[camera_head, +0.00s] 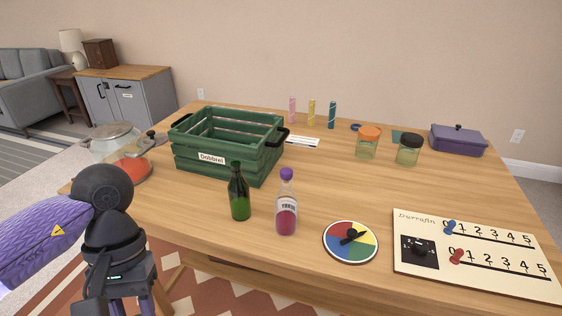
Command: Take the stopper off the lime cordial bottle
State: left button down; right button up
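A dark green glass bottle (239,200) stands upright near the front of the wooden table. A dark green stopper (236,165) sits in its neck. It is likely the lime cordial, but I see no readable label on it. Just to its right stands a clear bottle (286,212) with red liquid, a white label and a purple stopper (286,174). My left gripper (140,304) is at the lower left, pointing down beside the table's front edge, well left of the green bottle. Its fingertips are cut off by the frame. My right gripper is not in view.
A green slatted crate (213,160) stands behind the bottles. A glass pot (115,148) is at left. A coloured dial (350,242) and a white slider board (480,253) lie at right. Jars (367,147) and a purple lidded dish (458,142) stand farther back.

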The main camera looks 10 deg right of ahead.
aim_at(238, 189)
jog(key=z, duration=0.65)
jog(key=i+z, duration=0.1)
jog(key=z, duration=1.75)
jog(key=j+z, duration=0.15)
jog(key=z, duration=1.15)
jog(key=j+z, duration=0.15)
jog(key=z, duration=0.45)
jog(key=j+z, duration=0.1)
jog(key=z, duration=0.55)
jog(key=j+z, duration=0.1)
jog(key=z, duration=0.35)
jog(key=k+z, duration=0.1)
jog(key=z, duration=0.4)
jog(key=k+z, duration=0.1)
jog(key=z, duration=0.35)
jog(key=k+u, duration=0.15)
jog(key=u, duration=0.2)
jog(key=k+j+u, duration=0.1)
jog(key=u, duration=0.7)
jog(key=j+u, duration=0.1)
jog(key=u, duration=0.35)
jog(key=k+j+u, duration=0.1)
jog(key=u, duration=0.9)
jog(key=j+u, duration=0.15)
jog(key=u, duration=0.8)
jog(key=j+u, duration=0.1)
jog(key=u, duration=0.4)
jog(key=i+u, duration=0.1)
jog(key=u, duration=0.35)
